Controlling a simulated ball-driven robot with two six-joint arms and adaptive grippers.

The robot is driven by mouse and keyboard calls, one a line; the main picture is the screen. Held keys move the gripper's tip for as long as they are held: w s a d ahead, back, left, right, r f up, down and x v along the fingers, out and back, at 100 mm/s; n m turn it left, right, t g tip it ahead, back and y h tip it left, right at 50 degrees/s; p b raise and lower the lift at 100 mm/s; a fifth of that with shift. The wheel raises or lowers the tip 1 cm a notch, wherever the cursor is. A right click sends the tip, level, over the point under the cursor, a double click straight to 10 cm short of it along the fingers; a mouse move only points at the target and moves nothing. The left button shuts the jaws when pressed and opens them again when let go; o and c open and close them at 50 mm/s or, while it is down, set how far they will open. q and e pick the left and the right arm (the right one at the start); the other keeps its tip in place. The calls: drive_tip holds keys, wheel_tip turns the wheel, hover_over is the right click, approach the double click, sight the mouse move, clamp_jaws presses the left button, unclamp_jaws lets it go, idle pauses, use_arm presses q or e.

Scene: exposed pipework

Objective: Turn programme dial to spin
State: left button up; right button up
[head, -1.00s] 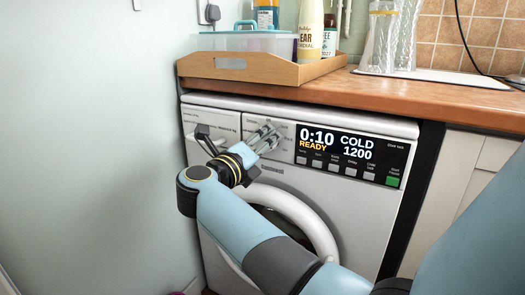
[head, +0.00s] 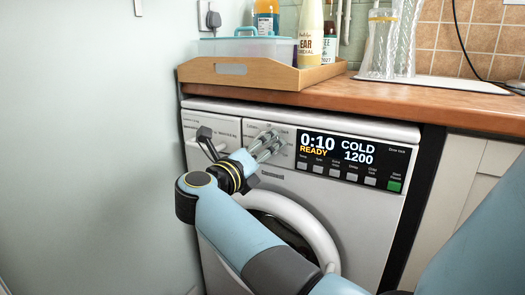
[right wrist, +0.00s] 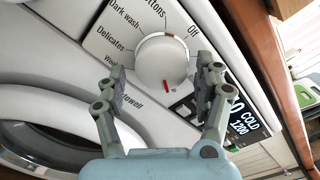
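The programme dial (right wrist: 160,60) is a round white knob with a red mark (right wrist: 166,86) on the washing machine (head: 350,205). In the right wrist view the mark is on the knob's lower side; labels around it include Off, Dark wash and Delicates. I cannot make out a spin label. My right gripper (right wrist: 162,72) is open, with one finger on each side of the dial and small gaps seeming to remain. In the head view the right gripper (head: 270,143) is in front of the dial and mostly hides it. My left gripper is not in view.
The display panel (head: 346,158), reading 0:10, READY, COLD and 1200, is just right of the dial. A detergent drawer (head: 212,125) is on the left. Above, a wooden tray (head: 228,70) with a box and bottles stands on the worktop (head: 420,97). A wall is close at left.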

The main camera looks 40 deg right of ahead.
drive_tip(key=shift+r, duration=5.1)
drive_tip(key=shift+f, duration=0.1)
